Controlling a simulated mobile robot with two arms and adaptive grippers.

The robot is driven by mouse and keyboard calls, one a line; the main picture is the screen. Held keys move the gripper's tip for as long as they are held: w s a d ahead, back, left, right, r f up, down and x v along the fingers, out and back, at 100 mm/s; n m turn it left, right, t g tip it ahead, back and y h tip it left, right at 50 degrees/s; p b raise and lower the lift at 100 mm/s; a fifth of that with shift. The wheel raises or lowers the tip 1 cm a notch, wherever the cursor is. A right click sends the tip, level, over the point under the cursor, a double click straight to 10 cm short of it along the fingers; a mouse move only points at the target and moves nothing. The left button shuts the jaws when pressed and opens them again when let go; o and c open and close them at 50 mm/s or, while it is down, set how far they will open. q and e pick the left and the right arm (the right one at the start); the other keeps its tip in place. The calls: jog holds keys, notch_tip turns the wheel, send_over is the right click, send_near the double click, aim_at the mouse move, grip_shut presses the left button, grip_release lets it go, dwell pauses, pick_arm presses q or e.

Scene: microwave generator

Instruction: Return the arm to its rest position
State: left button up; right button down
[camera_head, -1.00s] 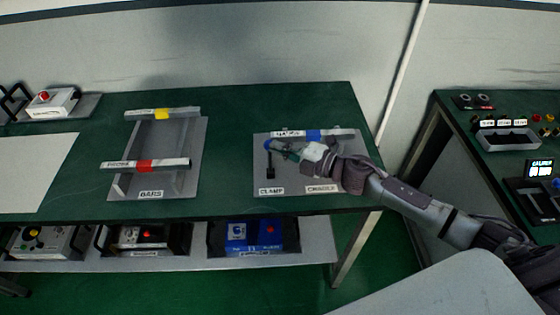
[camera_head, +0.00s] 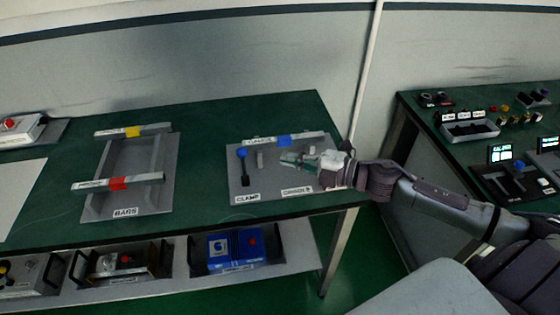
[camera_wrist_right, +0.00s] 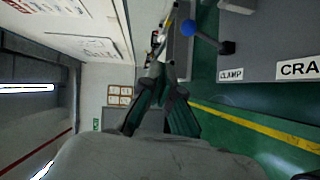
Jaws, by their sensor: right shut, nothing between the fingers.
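My right gripper (camera_head: 290,160) is shut and empty above the grey clamp plate (camera_head: 240,180) on the green table. Its arm reaches in from the right. The clamp's blue-knobbed lever (camera_head: 242,154) stands upright to the left of the fingertips, apart from them. A bar with a blue band (camera_head: 284,141) lies across the back of the plate, behind the gripper. In the right wrist view the closed fingers (camera_wrist_right: 158,72) show dark green pads, and the blue knob (camera_wrist_right: 189,28) is to their upper right. My left gripper is not in view.
The bars tray (camera_head: 128,175) holds a yellow-banded bar (camera_head: 132,132) and a red-banded bar (camera_head: 118,183). A blue box (camera_head: 235,247) and other devices sit on the lower shelf. A second table (camera_head: 420,112) with controls stands at right, beyond a gap. A wall is behind.

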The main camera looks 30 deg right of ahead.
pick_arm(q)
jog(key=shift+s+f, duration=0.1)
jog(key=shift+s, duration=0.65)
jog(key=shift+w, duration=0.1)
